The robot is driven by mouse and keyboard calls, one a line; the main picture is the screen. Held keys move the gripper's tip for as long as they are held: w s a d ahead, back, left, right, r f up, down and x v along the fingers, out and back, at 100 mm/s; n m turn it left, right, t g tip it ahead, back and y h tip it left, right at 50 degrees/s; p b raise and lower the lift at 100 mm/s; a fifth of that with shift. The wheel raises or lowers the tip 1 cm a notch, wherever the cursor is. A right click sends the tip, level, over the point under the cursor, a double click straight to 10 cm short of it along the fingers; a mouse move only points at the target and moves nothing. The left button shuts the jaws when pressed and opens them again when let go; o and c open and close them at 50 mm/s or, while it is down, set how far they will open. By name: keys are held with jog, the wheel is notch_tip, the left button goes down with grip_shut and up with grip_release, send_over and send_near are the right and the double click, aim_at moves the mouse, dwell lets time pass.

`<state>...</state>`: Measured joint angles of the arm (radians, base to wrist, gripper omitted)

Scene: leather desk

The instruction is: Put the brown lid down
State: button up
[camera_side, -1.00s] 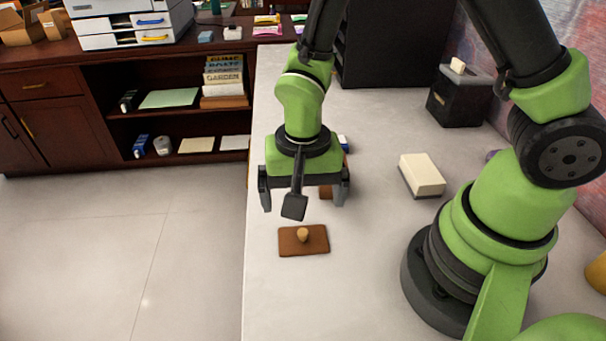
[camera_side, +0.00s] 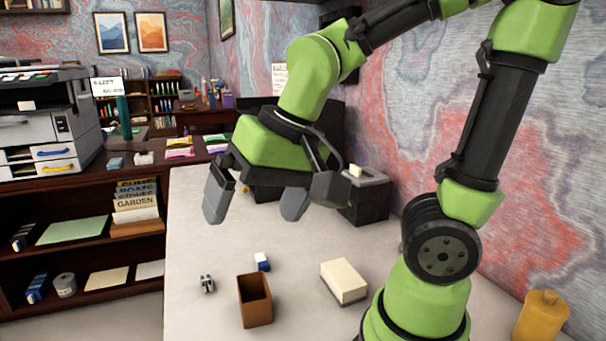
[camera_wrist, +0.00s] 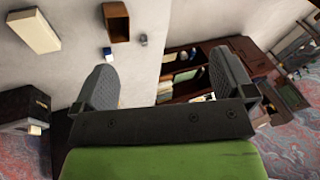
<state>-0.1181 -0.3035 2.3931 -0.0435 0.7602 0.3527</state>
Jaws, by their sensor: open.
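The brown lid shows in neither current view. A brown open-topped box (camera_side: 255,302) stands on the pale desk in the side view. It also shows near the top of the wrist view (camera_wrist: 117,22). My gripper (camera_side: 255,208) is raised well above the desk, tilted, behind the box in the side view. Its two fingers are spread wide with nothing between them. The wrist view shows the same wide, empty gap in my gripper (camera_wrist: 166,82).
A cream block (camera_side: 343,282) lies right of the box. A small blue-and-white item (camera_side: 262,262) and a small grey item (camera_side: 207,284) lie nearby. A black container (camera_side: 367,200) stands farther back, and a yellow bottle (camera_side: 541,316) at lower right. The desk's left part is mostly clear.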

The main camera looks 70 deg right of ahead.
jog(key=s+d+r+n+t, duration=0.1)
jog(key=s+r+n+t, duration=0.1)
jog(key=s+r, duration=0.2)
jog(key=shift+s+t, duration=0.3)
jog(key=shift+s, duration=0.35)
